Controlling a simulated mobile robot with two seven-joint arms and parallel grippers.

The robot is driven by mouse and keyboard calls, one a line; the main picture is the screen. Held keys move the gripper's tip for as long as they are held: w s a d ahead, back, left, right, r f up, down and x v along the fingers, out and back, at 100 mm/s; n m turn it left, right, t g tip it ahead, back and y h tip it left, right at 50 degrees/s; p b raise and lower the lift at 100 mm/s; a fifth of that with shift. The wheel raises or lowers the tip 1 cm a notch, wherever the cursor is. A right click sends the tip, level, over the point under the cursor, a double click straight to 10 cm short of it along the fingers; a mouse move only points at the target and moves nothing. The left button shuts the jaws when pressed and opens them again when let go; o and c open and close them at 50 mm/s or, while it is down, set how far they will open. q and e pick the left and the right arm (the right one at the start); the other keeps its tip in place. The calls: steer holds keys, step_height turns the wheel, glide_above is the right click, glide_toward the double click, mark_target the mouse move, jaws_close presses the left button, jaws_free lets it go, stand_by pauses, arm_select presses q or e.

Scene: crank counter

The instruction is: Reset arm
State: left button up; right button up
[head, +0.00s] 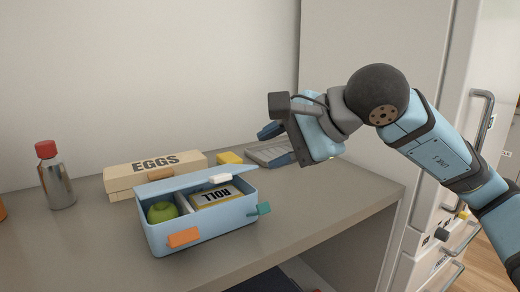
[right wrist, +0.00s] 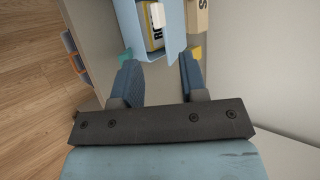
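My right arm comes in from the right in the head view. Its gripper (head: 272,131) hangs above the counter (head: 330,212), to the right of and higher than the blue lunch box. In the right wrist view the two blue fingers (right wrist: 160,80) stand apart with nothing between them. The blue lunch box (head: 205,224) sits on the counter and holds a green apple (head: 162,212) and a box marked ROLL (head: 215,196). Its lid (head: 190,181) stands raised at the back. My left gripper is not in view.
A metal bottle with a red cap (head: 55,178) stands at left. The counter's right end is clear.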

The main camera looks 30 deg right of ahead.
steer(key=shift+s+d+r, duration=0.15)
steer(key=shift+s, duration=0.05)
stand_by(0.4)
